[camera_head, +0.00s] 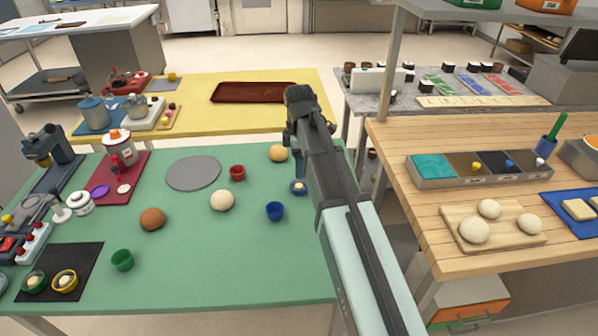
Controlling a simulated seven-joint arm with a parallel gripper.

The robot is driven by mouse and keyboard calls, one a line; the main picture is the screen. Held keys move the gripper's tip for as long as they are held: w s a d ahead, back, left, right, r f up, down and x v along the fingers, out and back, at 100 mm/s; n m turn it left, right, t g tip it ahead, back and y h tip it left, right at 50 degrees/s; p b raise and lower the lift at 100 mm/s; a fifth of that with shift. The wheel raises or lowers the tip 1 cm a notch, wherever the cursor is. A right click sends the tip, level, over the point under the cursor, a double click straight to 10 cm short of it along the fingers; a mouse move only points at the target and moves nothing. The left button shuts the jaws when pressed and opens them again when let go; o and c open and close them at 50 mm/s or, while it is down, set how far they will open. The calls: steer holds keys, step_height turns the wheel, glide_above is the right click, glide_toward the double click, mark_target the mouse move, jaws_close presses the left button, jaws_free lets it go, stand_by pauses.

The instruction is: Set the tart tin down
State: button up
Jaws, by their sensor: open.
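A small blue tin with a pale filling (298,188) is at the right side of the green table (210,265), partly hidden by my arm; it looks like the tart tin. My gripper (297,170) points down just above it, largely hidden by my own wrist. The gripper is open; whether its fingers still touch the tin cannot be told. A green tin (34,282) and a yellow tin (65,281), both with pale fillings, sit on a black mat (84,258) at the front left.
A grey disc (193,173) lies further left. The front right of the green table is clear. A wooden counter (410,190) stands right of my arm.

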steer(key=shift+r, duration=1.8)
